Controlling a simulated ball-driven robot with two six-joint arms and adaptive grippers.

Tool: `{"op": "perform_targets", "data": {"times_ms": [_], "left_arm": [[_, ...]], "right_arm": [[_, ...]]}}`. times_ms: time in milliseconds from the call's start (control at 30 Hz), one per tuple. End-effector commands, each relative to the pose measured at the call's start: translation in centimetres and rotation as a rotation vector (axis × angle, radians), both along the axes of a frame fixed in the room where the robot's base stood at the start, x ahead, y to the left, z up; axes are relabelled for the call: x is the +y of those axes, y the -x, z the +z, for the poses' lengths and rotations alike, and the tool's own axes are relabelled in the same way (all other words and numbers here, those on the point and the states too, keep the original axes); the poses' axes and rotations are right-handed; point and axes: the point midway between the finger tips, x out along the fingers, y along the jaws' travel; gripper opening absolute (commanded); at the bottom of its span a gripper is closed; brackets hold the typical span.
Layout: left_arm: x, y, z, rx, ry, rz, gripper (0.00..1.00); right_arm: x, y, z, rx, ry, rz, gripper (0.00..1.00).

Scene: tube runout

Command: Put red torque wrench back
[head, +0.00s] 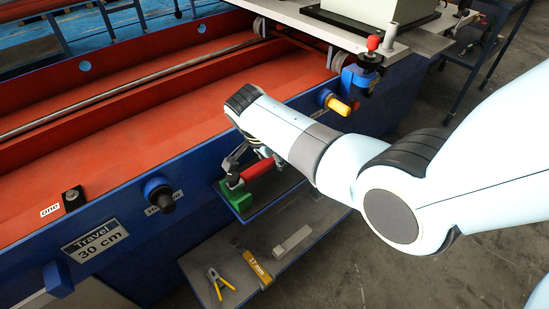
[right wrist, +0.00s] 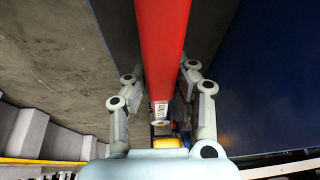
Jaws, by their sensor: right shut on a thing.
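The red torque wrench (head: 257,169) is at the upper side shelf of the blue machine in the head view. My right gripper (head: 246,168) is shut on its red part, which fills the upper middle of the right wrist view (right wrist: 162,42) between the two fingers (right wrist: 160,85). A green block (head: 237,196) sits on the shelf just below the wrench's near end. I cannot tell whether the wrench touches the block or the shelf. My arm hides part of the shelf. My left gripper is not in view.
The upper shelf (head: 270,190) juts from the blue machine wall. A lower shelf (head: 285,262) carries yellow pliers (head: 219,281), a yellow "17 mm" tool (head: 254,264) and a grey bar (head: 292,242). Knobs (head: 160,194) and a yellow handle (head: 338,105) stick out of the machine's side.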

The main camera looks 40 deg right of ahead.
Motion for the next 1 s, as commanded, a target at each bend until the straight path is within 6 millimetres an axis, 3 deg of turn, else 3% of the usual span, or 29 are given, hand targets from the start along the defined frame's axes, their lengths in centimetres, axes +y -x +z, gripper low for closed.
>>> {"op": "perform_targets", "data": {"times_ms": [1000], "left_arm": [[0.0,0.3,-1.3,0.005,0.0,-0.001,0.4]], "right_arm": [[0.0,0.0,-1.8,0.0,0.001,0.0,0.0]]}}
